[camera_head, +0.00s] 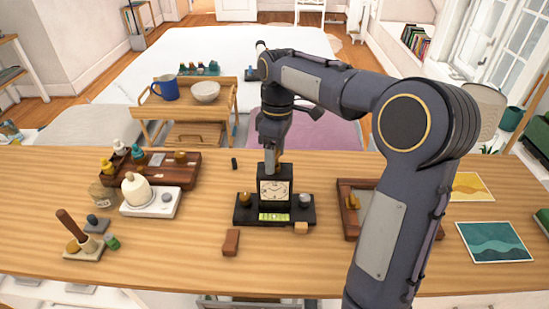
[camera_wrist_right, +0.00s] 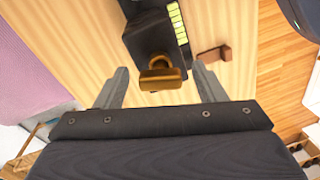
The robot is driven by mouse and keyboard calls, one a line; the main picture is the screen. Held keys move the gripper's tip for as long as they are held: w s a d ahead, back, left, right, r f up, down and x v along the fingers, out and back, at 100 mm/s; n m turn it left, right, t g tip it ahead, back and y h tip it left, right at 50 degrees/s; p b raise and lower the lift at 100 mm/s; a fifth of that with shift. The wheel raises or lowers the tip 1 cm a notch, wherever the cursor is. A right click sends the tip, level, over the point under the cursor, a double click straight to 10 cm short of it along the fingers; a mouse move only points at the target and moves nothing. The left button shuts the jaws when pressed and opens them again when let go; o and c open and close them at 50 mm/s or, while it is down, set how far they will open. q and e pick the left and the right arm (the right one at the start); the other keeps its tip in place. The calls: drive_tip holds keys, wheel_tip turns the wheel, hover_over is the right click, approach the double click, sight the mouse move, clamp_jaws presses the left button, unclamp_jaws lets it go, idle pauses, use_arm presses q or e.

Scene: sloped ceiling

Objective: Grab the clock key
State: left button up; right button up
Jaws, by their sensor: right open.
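The clock key (camera_wrist_right: 162,76) is a brass-coloured piece with a wide flat grip, standing at the black clock (camera_wrist_right: 152,32) in the right wrist view. In the head view the clock (camera_head: 274,190) has a pale dial and stands upright on a black base (camera_head: 243,217); the key is mostly hidden there by my gripper. My right gripper (camera_head: 273,152) points down just above the clock. In the wrist view its two fingers are open, one on each side of the key, with gaps on both sides. My left gripper is not in view.
A reddish-brown block (camera_head: 231,242) lies in front of the clock base. A brown tray (camera_head: 348,232) is to the right, partly behind my arm. A white stand with a cream pot (camera_head: 137,190) and a dark wooden rack (camera_head: 185,172) are left.

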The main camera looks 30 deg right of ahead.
drive_tip(key=shift+f, duration=0.4)
drive_tip(key=shift+c, duration=0.3)
drive_tip(key=c, duration=1)
